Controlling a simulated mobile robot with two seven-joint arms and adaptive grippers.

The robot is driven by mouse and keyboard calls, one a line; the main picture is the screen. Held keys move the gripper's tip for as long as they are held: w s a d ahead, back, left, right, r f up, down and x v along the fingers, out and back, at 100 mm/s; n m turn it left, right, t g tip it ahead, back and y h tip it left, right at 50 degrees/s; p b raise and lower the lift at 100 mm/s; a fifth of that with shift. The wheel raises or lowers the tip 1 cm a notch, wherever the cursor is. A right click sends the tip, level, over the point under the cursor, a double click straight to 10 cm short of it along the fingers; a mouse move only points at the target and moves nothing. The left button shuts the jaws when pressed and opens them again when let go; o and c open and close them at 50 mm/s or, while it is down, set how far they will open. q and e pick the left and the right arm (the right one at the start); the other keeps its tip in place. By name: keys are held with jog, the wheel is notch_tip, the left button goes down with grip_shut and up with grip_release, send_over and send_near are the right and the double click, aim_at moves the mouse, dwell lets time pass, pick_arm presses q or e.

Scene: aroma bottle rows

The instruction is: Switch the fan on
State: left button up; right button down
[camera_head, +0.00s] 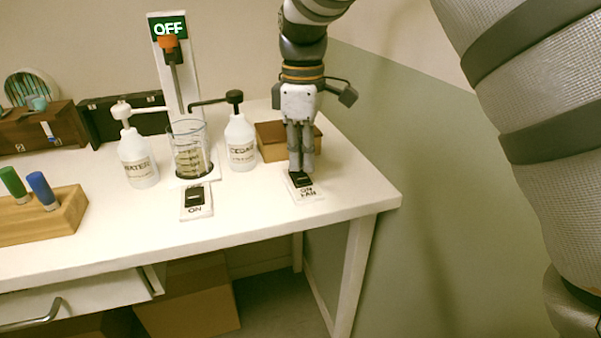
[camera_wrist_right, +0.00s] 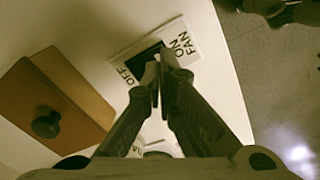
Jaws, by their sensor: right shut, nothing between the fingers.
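The fan switch (camera_head: 306,193) is a white plate with a black rocker, marked ON and FAN, near the right end of the table. In the right wrist view the switch plate (camera_wrist_right: 186,38) shows OFF at one end and ON FAN at the other. My right gripper (camera_head: 300,172) points straight down, shut and empty, with its fingertips at the black rocker. In the right wrist view its fingertips (camera_wrist_right: 158,88) overlap the rocker; I cannot tell whether they touch it. The fan itself cannot be made out for certain. My left gripper is not in view.
A second switch (camera_head: 196,214) marked ON lies left on the table (camera_head: 250,218). A glass beaker (camera_head: 201,140), a WATER bottle (camera_head: 138,160) and a CEDAR bottle (camera_head: 240,150) stand behind it. A brown box (camera_head: 270,140) sits close behind my right gripper. A green OFF sign (camera_head: 160,27) tops the stand.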

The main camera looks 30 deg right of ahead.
aim_at(303, 178)
jog(key=shift+f, duration=1.05)
dwell(0.4)
notch_tip(303, 178, up, 3)
jog(key=shift+f, duration=0.2)
jog(key=shift+r, duration=2.2)
